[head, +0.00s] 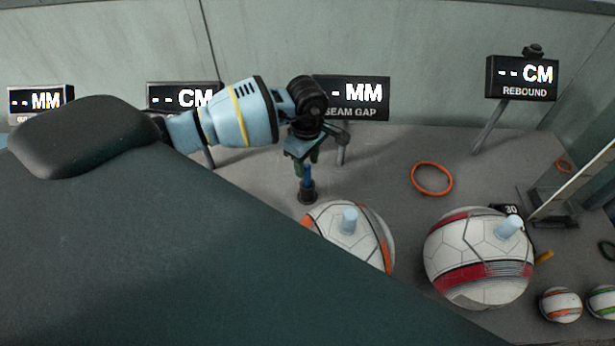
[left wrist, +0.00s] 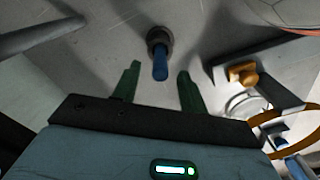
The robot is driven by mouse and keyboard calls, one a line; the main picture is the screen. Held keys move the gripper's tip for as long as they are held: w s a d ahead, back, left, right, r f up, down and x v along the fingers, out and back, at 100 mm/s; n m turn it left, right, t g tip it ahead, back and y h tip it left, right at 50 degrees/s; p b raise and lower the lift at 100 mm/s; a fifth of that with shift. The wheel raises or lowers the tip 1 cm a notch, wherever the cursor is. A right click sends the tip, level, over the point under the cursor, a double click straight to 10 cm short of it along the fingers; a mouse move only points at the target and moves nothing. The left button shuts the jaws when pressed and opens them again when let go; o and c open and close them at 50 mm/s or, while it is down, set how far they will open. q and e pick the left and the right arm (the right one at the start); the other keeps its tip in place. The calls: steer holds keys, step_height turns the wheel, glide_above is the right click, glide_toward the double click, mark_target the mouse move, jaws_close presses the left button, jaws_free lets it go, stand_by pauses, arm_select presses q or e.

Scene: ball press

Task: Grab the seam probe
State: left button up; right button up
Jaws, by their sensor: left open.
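The seam probe appears to be the blue rod (head: 308,174) standing upright in a small dark round holder (head: 307,196), in front of the SEAM GAP display. In the left wrist view the blue rod (left wrist: 160,68) points toward me from its holder (left wrist: 157,38). My left gripper (head: 306,162) is over the rod, pointing down. In the left wrist view its two green fingers (left wrist: 158,76) are apart, one on each side of the rod, with visible gaps. Whether the fingers reach down alongside the rod is hard to tell. My right gripper is in neither view.
The SEAM GAP display (head: 360,97) stands just behind. A white-orange ball (head: 345,238) sits close in front of the holder, a red-white ball (head: 478,262) to its right. An orange ring (head: 432,179) lies on the grey table (head: 395,165). My dark arm hides the lower left.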

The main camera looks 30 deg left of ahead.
mark_target(308, 175)
arm_select(q)
steer(key=shift+d+f, duration=0.15)
steer(key=shift+f, duration=2.45)
jaws_close()
step_height(308, 175, up, 10)
steer(key=shift+r, duration=0.1)
